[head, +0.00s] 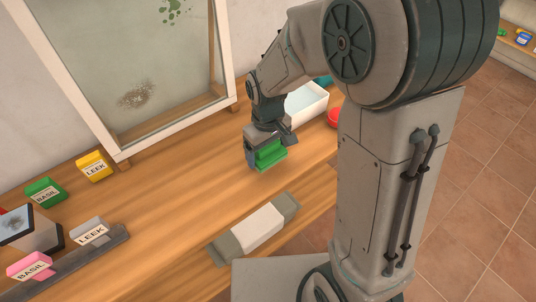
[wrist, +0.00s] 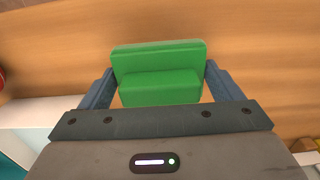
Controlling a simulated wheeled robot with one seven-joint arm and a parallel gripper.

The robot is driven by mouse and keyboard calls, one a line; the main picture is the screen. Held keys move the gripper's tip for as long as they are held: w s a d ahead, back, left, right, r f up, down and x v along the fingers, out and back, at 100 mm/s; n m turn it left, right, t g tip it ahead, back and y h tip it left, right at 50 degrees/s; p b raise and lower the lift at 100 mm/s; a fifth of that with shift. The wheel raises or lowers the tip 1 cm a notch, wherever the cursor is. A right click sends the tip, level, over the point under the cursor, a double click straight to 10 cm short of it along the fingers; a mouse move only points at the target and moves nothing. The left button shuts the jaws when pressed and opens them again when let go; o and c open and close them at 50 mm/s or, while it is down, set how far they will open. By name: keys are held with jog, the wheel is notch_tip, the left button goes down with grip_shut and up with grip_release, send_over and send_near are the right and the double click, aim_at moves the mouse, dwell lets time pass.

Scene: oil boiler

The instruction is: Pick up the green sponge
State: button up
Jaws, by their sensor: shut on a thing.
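The green sponge (head: 270,154) is a small stepped block over the wooden table, near the middle of the head view. My gripper (head: 262,158) points down and is shut on it. In the wrist view the sponge (wrist: 158,75) sits between the two fingers of my gripper (wrist: 158,88), one at each side. I cannot tell for sure whether its underside touches the table.
A white basin (head: 305,103) with pale blue inside stands behind my gripper, beside a red round thing (head: 333,117). A framed glass pane (head: 130,75) stands at the back. Labelled boxes (head: 94,166) stand left.

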jog(key=s+d+r, duration=0.4)
jog(key=s+r, duration=0.4)
jog(key=s, duration=0.3)
jog(key=shift+b, duration=0.3)
